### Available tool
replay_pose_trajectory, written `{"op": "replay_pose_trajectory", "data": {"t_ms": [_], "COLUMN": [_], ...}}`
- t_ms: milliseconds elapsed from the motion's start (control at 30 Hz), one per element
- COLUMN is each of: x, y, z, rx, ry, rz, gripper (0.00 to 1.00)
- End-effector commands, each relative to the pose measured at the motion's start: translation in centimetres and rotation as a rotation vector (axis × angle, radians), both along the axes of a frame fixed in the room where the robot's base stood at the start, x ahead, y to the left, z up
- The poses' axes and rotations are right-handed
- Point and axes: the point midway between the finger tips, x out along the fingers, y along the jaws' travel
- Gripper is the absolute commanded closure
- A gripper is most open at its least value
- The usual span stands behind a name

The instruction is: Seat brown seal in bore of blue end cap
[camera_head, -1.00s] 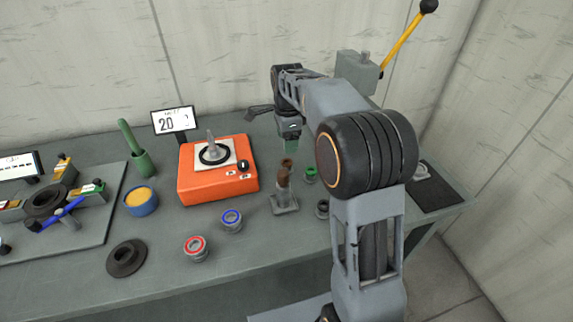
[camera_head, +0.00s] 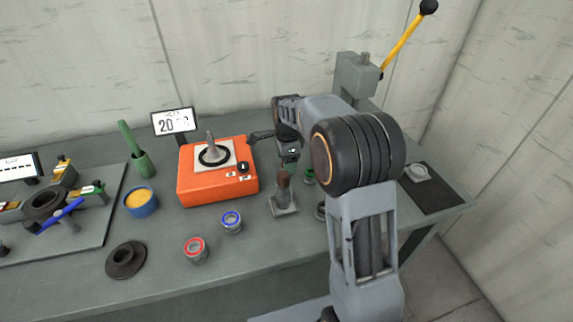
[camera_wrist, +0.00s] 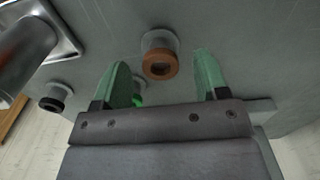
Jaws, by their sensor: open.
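The blue end cap (camera_head: 232,223) is a short grey cylinder with a blue ring around its bore, on the bench right of the orange unit's front. In the wrist view, a brown seal ring (camera_wrist: 160,65) sits on top of a short grey cylinder (camera_wrist: 158,41). My gripper (camera_wrist: 162,76) is open, with its green fingertips on either side of the brown ring and apart from it. In the head view my gripper (camera_head: 290,163) is low over the bench behind the dark post; the brown ring is hidden there.
The dark post on a square base (camera_head: 284,205) stands close to my gripper. A green-ringed cylinder (camera_head: 309,177) and a black-ringed one (camera_wrist: 55,100) are nearby. The red-ringed cap (camera_head: 195,249) stands left of the blue one.

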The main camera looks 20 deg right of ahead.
Motion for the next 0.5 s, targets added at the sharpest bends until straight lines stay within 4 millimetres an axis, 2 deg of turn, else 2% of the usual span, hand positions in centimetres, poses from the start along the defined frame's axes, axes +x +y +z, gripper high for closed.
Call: {"op": "replay_pose_trajectory", "data": {"t_ms": [67,500], "x": [0.0,0.01], "y": [-0.01,-0.01], "z": [0.02,0.06], "rx": [0.0,0.0], "ry": [0.0,-0.001], "rz": [0.0,0.0], "gripper": [0.35,0.77]}}
